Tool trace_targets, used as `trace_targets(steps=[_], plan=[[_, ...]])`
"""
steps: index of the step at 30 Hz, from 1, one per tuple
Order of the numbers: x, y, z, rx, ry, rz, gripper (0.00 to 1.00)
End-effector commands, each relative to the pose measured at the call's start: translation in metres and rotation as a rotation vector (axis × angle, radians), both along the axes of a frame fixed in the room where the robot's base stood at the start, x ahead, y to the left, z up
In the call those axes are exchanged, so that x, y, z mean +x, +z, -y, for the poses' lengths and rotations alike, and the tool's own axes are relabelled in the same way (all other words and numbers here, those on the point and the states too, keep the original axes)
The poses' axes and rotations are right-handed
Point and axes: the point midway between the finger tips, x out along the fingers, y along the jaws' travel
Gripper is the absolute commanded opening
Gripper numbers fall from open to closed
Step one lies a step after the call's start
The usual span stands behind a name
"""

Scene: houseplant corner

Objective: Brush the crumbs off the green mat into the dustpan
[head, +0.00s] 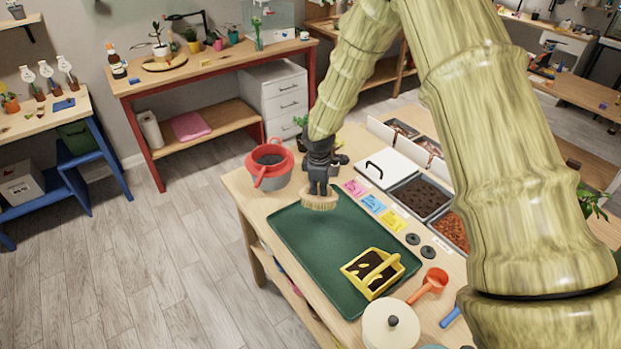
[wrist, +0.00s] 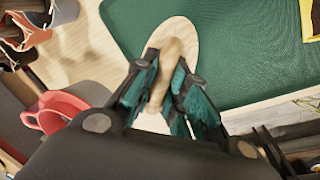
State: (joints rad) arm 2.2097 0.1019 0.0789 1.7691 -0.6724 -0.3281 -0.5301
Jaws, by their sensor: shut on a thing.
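My gripper (head: 318,178) is shut on a brush with pale bristles (head: 319,202), held at the far end of the green mat (head: 310,262). I cannot tell if the bristles touch the mat. In the wrist view, my gripper's fingers (wrist: 166,92) close around the brush's wooden handle, and its pale oval head (wrist: 182,29) lies beyond, over the mat's edge. A yellow box-like thing with a handle (head: 387,279) and dark contents stands on the near part of the mat; I cannot tell if it is the dustpan. No crumbs can be made out on the mat.
Coloured cards (head: 373,203), bins of soil (head: 421,197) and a white lid (head: 388,167) lie along the right. An orange scoop (head: 431,284) and a cream pot (head: 391,325) are near the front.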

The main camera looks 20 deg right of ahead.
Motion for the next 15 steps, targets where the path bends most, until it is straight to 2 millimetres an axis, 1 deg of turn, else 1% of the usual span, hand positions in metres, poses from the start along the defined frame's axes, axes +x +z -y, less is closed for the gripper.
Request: trace_targets(steps=[1,7,11,15], plan=[[0.0,0.008,-0.001,0.0,0.001,0.001,0.0],[0.0,0.026,-0.001,0.0,0.003,0.001,0.0],[0.0,0.031,-0.001,0.0,0.003,0.0,0.0],[0.0,0.031,-0.002,-0.001,0.003,0.0,0.0]])
